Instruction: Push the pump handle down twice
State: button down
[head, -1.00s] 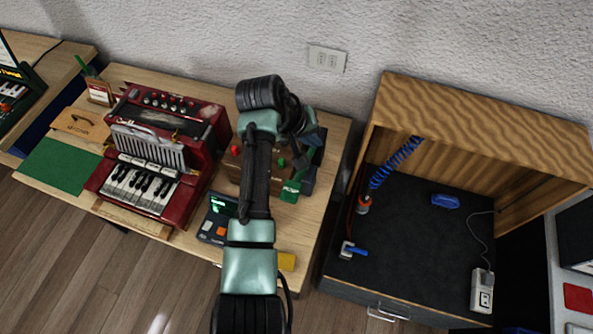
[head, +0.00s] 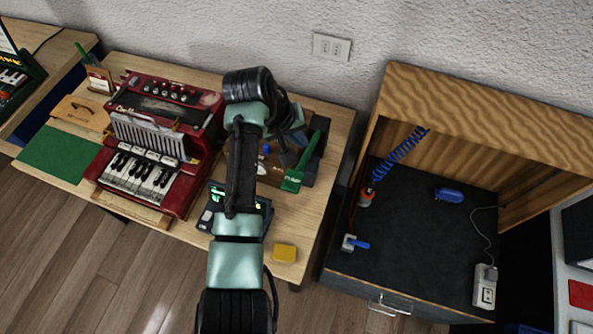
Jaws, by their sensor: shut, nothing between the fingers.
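A long green handle (head: 297,175) shows at the right side of a brown box (head: 265,165) on the wooden table; I take it for the pump handle. It slants from the back down toward the front. My arm crosses in front of the box and hides much of it. My gripper (head: 288,157) is small and dark, pointing down over the box, just left of the green handle. It is shut with nothing in it. I cannot tell whether it touches anything.
A red keyboard instrument (head: 165,140) stands left of my arm. A small device with a lit screen (head: 217,195) and a yellow block (head: 284,253) lie near the front edge. A wooden-sided cabinet (head: 480,110) with a dark floor stands to the right.

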aim_at(297, 171)
jog(key=shift+s+a+f+b, duration=0.1)
jog(key=shift+s+f+b, duration=0.15)
jog(key=shift+f, duration=0.45)
jog(key=shift+s+a+f+b, duration=0.15)
jog(key=shift+s+f, duration=0.2)
jog(key=shift+f, duration=0.35)
jog(key=shift+s+a+f+b, duration=0.1)
jog(key=shift+s+f+b, duration=0.15)
jog(key=shift+f, duration=0.45)
jog(key=shift+s+f, duration=0.1)
jog(key=shift+f, duration=0.05)
dwell(0.3)
jog(key=shift+s+f, duration=0.15)
jog(key=shift+f, duration=0.1)
